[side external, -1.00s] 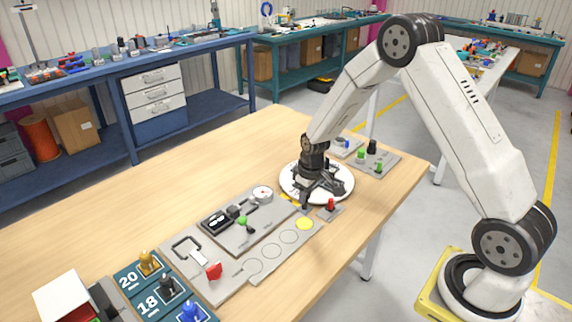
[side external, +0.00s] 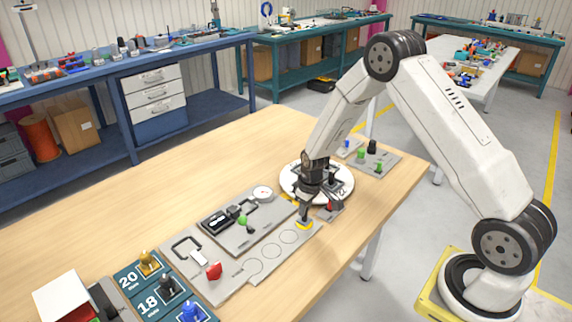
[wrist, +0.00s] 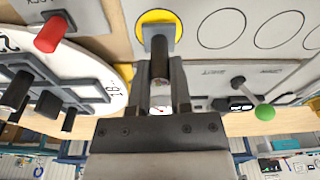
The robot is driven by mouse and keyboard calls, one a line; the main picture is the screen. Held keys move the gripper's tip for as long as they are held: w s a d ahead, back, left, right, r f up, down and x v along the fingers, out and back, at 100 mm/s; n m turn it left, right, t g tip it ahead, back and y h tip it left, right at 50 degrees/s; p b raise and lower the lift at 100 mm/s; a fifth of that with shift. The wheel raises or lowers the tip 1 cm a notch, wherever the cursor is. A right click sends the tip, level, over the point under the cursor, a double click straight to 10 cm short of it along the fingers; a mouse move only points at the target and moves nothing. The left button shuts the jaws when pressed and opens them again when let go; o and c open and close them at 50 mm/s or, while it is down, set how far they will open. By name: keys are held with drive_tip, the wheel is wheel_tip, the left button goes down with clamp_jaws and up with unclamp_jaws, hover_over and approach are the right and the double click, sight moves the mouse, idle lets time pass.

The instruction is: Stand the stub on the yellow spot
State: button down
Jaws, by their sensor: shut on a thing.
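The stub, a dark post (wrist: 160,58) on a small grey square base, is held upright between the fingers of my gripper (wrist: 161,76). In the wrist view its base lies over the yellow spot (wrist: 144,18), whose rim shows around it. In the side view my gripper (side external: 306,205) is low over the near end of the grey strip, and the yellow spot (side external: 303,227) is partly covered by the stub's base. I cannot tell whether the base touches the spot.
A white round turntable (side external: 345,191) with dark slots is close behind my gripper. A red-topped piece (wrist: 49,34) stands beside the spot. A panel with a green-knobbed lever (wrist: 263,112) and a gauge (side external: 263,193) is on the other side. Empty outlined circles (wrist: 224,28) continue along the strip.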

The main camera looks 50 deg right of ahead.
drive_tip(key=shift+f, duration=0.15)
drive_tip(key=shift+f, duration=0.15)
drive_tip(key=shift+c, duration=2.3)
unclamp_jaws()
drive_tip(key=shift+r, duration=4)
drive_tip(key=s+a+r, duration=0.4)
drive_tip(key=s+a, duration=0.1)
drive_tip(key=s, duration=0.3)
drive_tip(key=s+a+r+m+t, duration=0.1)
drive_tip(key=s+a+r, duration=0.3)
drive_tip(key=s, duration=0.5)
drive_tip(key=shift+a+r, duration=0.25)
drive_tip(key=shift+a, duration=0.25)
